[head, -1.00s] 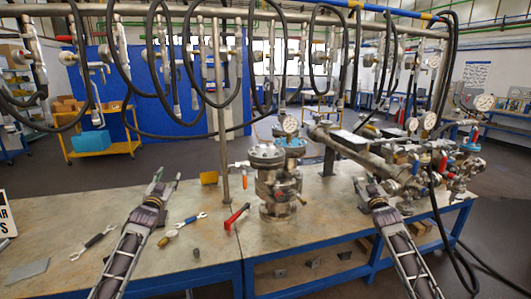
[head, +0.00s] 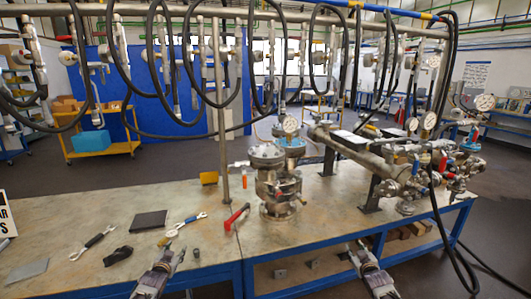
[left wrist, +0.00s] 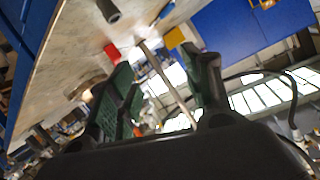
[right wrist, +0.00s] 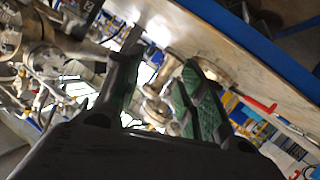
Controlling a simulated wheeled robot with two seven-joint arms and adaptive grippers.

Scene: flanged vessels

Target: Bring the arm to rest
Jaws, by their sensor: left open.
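My left gripper (head: 174,258) is low in the head view, at the bench's front edge. It is open and empty; its green-padded fingers stand apart in the left wrist view (left wrist: 160,85). My right gripper (head: 359,248) is low right of centre, in front of the bench's blue front rail. It is open and empty, with a gap between its fingers in the right wrist view (right wrist: 160,80). Neither gripper touches anything that I can see. Most of both forearms is below the head view.
The flanged vessel (head: 277,185) stands on the bench (head: 110,205). A red-handled tool (head: 236,216), wrenches (head: 185,224), a dark plate (head: 149,220) and a black piece (head: 118,256) lie left of it. Pipework with valves (head: 400,180) fills the right side. Hoses (head: 160,60) hang above.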

